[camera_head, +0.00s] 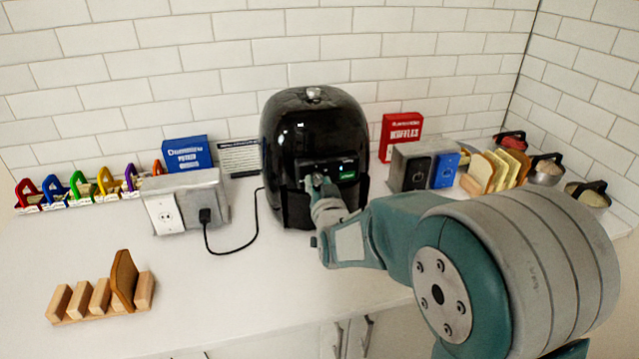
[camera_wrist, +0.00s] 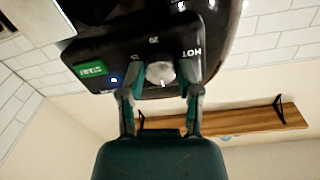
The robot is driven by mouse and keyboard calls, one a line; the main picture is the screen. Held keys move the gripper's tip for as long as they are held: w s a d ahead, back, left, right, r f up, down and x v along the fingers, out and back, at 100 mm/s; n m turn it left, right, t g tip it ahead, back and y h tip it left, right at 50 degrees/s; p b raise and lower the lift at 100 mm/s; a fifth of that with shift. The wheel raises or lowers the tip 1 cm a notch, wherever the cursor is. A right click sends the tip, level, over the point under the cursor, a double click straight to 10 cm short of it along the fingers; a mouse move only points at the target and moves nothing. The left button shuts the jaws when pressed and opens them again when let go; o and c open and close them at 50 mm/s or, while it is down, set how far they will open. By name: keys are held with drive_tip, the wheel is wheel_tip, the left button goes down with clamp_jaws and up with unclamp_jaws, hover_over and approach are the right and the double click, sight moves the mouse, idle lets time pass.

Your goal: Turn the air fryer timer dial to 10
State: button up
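The black air fryer (camera_head: 312,115) stands on the counter against the tiled wall. In the wrist view its front panel is upside down, with the silver timer dial (camera_wrist: 160,72) between my two fingertips. The marks "20" and "HOT" show near the dial; its exact setting is too small to read. My gripper (camera_wrist: 159,78) is open, with one finger on each side of the dial and small gaps visible. In the head view my gripper (camera_head: 318,184) is at the panel and hides the dial.
A green display (camera_wrist: 91,69) and a small blue light sit beside the dial. A power cord runs from the fryer to an outlet box (camera_head: 188,203) at left. A wooden rack (camera_head: 100,300) stands front left; the counter between is clear.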

drive_tip(key=shift+a, duration=0.1)
clamp_jaws()
drive_tip(key=shift+m, duration=0.3)
drive_tip(key=m, duration=0.4)
drive_tip(key=m+g, duration=0.1)
drive_tip(key=m, duration=0.5)
drive_tip(key=shift+m, duration=0.4)
drive_tip(key=o, duration=0.9)
unclamp_jaws()
drive_tip(key=shift+o, duration=0.2)
drive_tip(key=shift+y, duration=0.3)
